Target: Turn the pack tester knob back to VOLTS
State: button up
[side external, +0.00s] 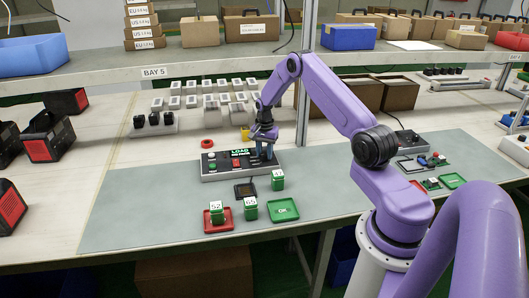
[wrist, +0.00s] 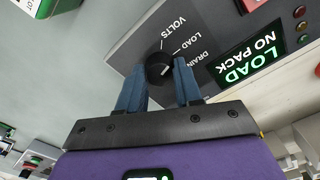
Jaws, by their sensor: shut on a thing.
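The pack tester (side external: 219,171) is a grey and dark box on the grey mat, and its panel also shows in the wrist view (wrist: 125,42). Its lit green display (wrist: 248,62) reads LOAD, NO PACK. The black round knob (wrist: 159,66) sits beside the printed labels VOLTS, LOAD and DRAIN. My gripper (wrist: 160,76) points down at the panel, with its blue fingers on either side of the knob, shut on it. In the side view my gripper (side external: 265,154) is at the tester's right end, hiding the knob. The knob's pointer direction is hard to make out.
Green packs stand in front: one on a red tray (side external: 207,228), one beside it (side external: 250,210), one further right (side external: 278,181). A green OK tray (side external: 283,212) and a dark square cradle (side external: 246,190) lie near. A shelf (side external: 200,62) runs behind. The mat's left is clear.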

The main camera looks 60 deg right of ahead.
aim_at(265, 154)
jog(key=n, duration=0.6)
dwell(0.7)
jog(key=o, duration=1)
jog(key=shift+o, duration=0.2)
notch_tip(265, 154, up, 17)
jog(key=shift+r, duration=0.2)
